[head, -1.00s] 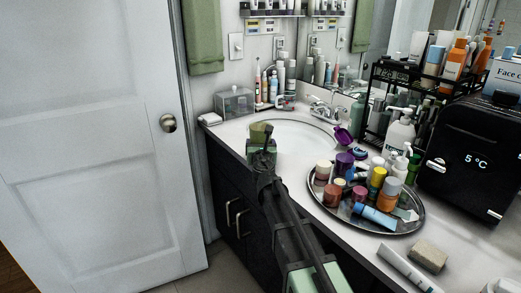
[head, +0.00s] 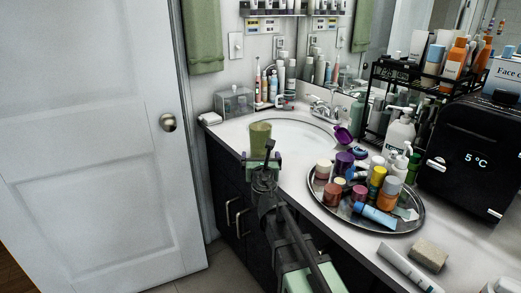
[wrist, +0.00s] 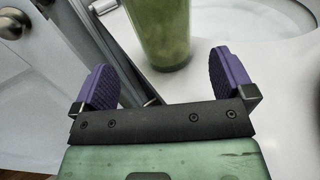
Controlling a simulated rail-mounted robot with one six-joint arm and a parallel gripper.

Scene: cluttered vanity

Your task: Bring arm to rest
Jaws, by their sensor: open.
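My gripper (head: 263,163) is at the vanity's front edge, just on the near side of a green cup (head: 260,136). In the wrist view my gripper (wrist: 166,70) shows its two purple finger pads spread wide with nothing between them. The green cup (wrist: 163,35) stands upright beyond the fingertips there, apart from them, its top cut off by the frame. In the head view the cup stands on the counter at the left front of the sink, and its lower part is hidden behind my gripper.
The sink basin (head: 293,134) lies behind the cup. A round tray (head: 415,221) of bottles and jars is right of my arm. A black mini fridge (head: 470,160) and a sponge (head: 428,256) are farther right. A white door (head: 95,190) is left; the space between it and the cabinet is open.

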